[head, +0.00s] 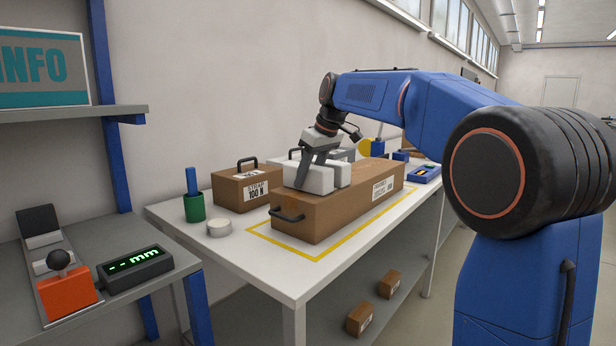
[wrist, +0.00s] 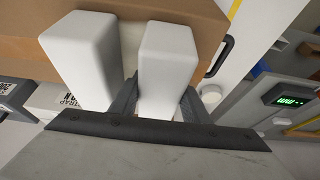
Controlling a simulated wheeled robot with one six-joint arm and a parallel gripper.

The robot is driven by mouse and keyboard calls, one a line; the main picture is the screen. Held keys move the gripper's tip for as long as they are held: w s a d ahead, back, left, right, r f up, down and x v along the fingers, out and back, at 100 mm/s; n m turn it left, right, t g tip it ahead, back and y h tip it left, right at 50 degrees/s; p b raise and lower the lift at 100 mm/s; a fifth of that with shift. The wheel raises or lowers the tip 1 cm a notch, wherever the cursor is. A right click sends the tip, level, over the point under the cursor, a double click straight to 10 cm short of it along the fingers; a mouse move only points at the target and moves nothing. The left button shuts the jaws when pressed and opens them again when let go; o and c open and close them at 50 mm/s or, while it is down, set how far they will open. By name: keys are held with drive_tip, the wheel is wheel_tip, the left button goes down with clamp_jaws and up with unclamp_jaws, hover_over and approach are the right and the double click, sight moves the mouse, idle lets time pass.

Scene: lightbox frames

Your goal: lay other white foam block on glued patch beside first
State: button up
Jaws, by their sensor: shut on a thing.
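Two white foam blocks are at the top of a long brown case (head: 335,217). My gripper (head: 308,172) is shut on the block nearer the case's front handle (head: 287,215), the held foam block (head: 316,180). In the wrist view my gripper (wrist: 160,100) has a finger on each side of the held block (wrist: 166,60). The first foam block (head: 343,174) lies beside it, and in the wrist view (wrist: 82,55) a narrow gap shows between the two. Whether the held block rests on the case is unclear.
Yellow tape (head: 300,254) outlines the case's place on the white table (head: 220,250). A smaller brown box (head: 240,188), a green cup (head: 194,208) and a white round tin (head: 220,228) stand to the left. A green-lit display (head: 134,267) sits on the grey bench.

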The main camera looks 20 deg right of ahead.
drive_tip(key=o, duration=1)
drive_tip(key=v, duration=1.1)
drive_tip(key=shift+s+d+r, duration=0.1)
drive_tip(key=shift+s+r, duration=0.05)
drive_tip(key=shift+r, duration=0.1)
drive_tip(key=shift+s+r, duration=0.1)
drive_tip(key=shift+r, duration=0.15)
